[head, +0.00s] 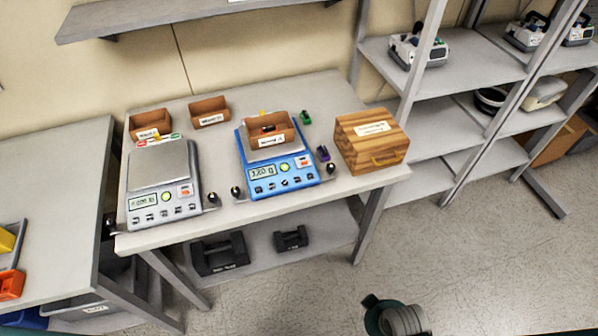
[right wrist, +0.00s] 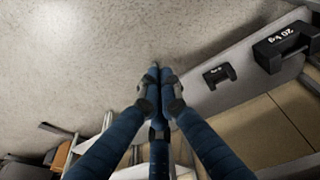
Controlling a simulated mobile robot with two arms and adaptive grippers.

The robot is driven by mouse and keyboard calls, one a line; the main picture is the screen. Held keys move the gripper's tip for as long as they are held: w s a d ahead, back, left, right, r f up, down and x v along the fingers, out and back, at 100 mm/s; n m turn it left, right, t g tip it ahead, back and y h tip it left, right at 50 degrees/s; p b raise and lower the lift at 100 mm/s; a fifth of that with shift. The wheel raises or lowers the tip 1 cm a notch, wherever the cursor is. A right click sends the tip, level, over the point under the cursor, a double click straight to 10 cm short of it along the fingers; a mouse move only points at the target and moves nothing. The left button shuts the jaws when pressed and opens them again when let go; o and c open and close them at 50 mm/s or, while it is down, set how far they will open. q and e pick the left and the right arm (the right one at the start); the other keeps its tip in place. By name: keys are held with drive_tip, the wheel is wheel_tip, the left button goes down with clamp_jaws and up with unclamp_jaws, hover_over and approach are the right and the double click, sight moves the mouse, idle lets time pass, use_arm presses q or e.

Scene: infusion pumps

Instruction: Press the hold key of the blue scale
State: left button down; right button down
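The blue scale (head: 278,181) stands on the table, right of a grey scale (head: 163,190). Its front panel has a lit display (head: 262,172), a round yellow-green button, an orange-and-white key and a row of small dark keys. The key labels are too small to read, so I cannot tell which is hold. A brown open box (head: 268,140) with a label sits on its pan. My right gripper (right wrist: 155,72) shows in the right wrist view, fingertips together and empty, above the floor and away from the scale. My left gripper is not in view.
A wooden box (head: 371,143) stands right of the blue scale. Small weights stand around the scales, and brown trays (head: 209,111) sit behind. Dark heavy weights (head: 219,254) lie on the lower shelf (head: 332,227). Shelving (head: 455,62) with devices stands right.

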drive_tip(key=w+a+r+t+y+p, duration=0.1)
drive_tip(key=w+a+r+p, duration=0.2)
drive_tip(key=r, duration=0.7)
drive_tip(key=w+a+r+t+y+p, duration=0.1)
drive_tip(key=w+a+r, duration=0.1)
drive_tip(key=w+r, duration=0.55)
drive_tip(key=w+a+r+t+y, duration=0.2)
drive_tip(key=w+a+r, duration=0.4)
drive_tip(key=w, duration=0.4)
drive_tip(key=w+a+r+n+t+y+p, duration=0.1)
drive_tip(key=w+a+r+t+y, duration=0.1)
drive_tip(key=w+a+r, duration=0.5)
drive_tip(key=w+a+t, duration=0.1)
drive_tip(key=w, duration=0.2)
drive_tip(key=shift+y, duration=0.3)
drive_tip(key=shift+w, duration=0.1)
drive_tip(key=shift+f, duration=0.2)
drive_tip(key=b, duration=0.8)
hover_over(301, 186)
drive_tip(key=f, duration=0.7)
drive_tip(key=shift+s+f, duration=0.1)
drive_tip(key=shift+s, duration=0.1)
drive_tip(key=shift+w+a+f, duration=0.1)
drive_tip(key=shift+w+f, duration=0.1)
drive_tip(key=shift+f, duration=0.3)
drive_tip(key=shift+f, duration=0.15)
